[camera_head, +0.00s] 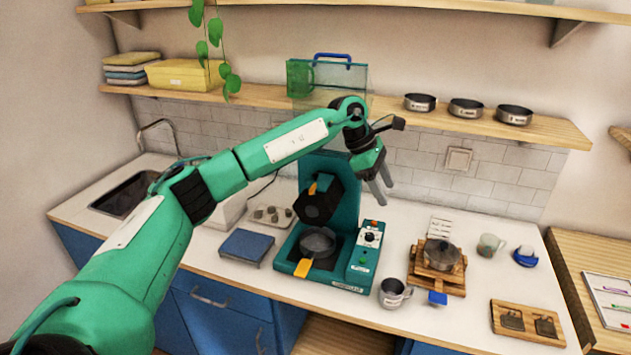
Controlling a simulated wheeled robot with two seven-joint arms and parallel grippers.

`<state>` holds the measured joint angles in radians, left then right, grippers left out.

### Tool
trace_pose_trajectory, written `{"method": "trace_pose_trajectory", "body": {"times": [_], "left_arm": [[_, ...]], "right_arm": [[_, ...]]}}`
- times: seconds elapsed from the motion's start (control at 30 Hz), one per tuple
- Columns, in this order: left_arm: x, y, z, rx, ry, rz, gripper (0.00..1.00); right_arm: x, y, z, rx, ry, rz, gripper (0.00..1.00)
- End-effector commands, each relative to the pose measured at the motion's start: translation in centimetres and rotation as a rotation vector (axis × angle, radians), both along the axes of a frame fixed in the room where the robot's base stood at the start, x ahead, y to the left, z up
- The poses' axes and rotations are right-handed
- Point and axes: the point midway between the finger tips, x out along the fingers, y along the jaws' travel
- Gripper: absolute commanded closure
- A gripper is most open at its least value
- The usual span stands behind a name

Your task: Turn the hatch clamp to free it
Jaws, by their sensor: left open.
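A teal machine (345,205) stands on the white counter. It has a black many-sided head (318,204) with a small orange tab (312,188) on top. Below it is a round dark grey pan-like part (317,243) with an orange handle (303,268) at the front. I cannot tell for sure which part is the hatch clamp. My left gripper (386,195) is open and empty, pointing down. In the picture it is above and right of the head, apart from both orange parts. My right gripper is not in view.
A control box (364,255) with a knob and buttons sits at the machine's right. A metal mug (392,293) and a pot on a wooden stand (437,274) are further right. A blue pad (246,247) lies left. A wooden shelf (460,122) with several dishes runs above.

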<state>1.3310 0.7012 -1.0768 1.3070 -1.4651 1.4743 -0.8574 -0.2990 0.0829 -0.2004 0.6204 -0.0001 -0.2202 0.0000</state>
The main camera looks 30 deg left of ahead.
Motion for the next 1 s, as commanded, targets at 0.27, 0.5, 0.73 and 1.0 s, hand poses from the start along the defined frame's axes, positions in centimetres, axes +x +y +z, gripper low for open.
{"method": "trace_pose_trajectory", "body": {"times": [0.27, 0.5, 0.73, 1.0], "left_arm": [[-1.2, 14.8, 7.9, 0.415, 0.084, 0.052, 0.4], [-2.5, 18.6, 10.0, 0.51, 0.138, 0.078, 0.4], [-2.6, 18.6, 7.1, 0.511, 0.141, 0.076, 0.4], [-2.6, 18.5, 1.4, 0.508, 0.141, 0.077, 0.4]], "right_arm": [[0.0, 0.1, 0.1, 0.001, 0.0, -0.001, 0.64], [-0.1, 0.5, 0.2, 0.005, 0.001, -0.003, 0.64], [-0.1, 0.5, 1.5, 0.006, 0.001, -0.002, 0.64], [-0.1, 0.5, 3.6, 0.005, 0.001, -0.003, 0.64]]}}
